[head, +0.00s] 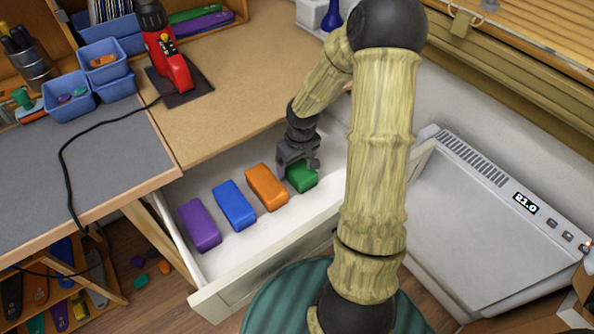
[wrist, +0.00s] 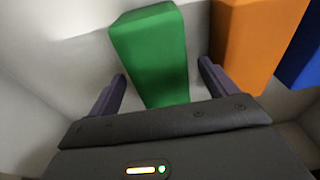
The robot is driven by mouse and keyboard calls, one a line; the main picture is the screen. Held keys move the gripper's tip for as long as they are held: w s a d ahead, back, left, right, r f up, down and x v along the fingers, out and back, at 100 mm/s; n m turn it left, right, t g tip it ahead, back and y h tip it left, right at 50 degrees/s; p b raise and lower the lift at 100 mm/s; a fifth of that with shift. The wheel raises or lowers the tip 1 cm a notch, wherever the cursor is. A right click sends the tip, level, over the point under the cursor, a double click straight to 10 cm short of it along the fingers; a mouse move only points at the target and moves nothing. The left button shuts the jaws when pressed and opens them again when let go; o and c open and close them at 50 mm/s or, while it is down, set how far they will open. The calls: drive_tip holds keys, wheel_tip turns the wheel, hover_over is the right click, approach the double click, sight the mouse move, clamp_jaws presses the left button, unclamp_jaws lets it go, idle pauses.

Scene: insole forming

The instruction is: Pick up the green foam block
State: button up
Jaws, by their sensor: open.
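The green foam block (head: 301,177) lies in the open white drawer (head: 245,258), at the right end of a row of blocks. In the head view my gripper (head: 298,165) is down in the drawer at this block and hides part of it. In the wrist view the green foam block (wrist: 152,55) reaches in between the two fingers of my gripper (wrist: 162,85). The fingers are open, one on each side of the block, with a visible gap on the right. On the left the finger is close to the block; I cannot tell if it touches.
An orange block (head: 266,187), a blue block (head: 234,205) and a purple block (head: 199,224) lie to the left in the drawer. The orange block (wrist: 243,45) is close to the right finger. The wooden worktop (head: 225,80) overhangs the drawer's back. A white heater-like unit (head: 480,215) stands at right.

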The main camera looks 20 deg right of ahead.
sight(297, 165)
drive_tip(key=shift+r, duration=0.1)
idle(0.3)
drive_tip(key=c, duration=1.1)
drive_tip(key=shift+r, duration=0.1)
wheel_tip(297, 165, up, 10)
drive_tip(key=p, duration=0.3)
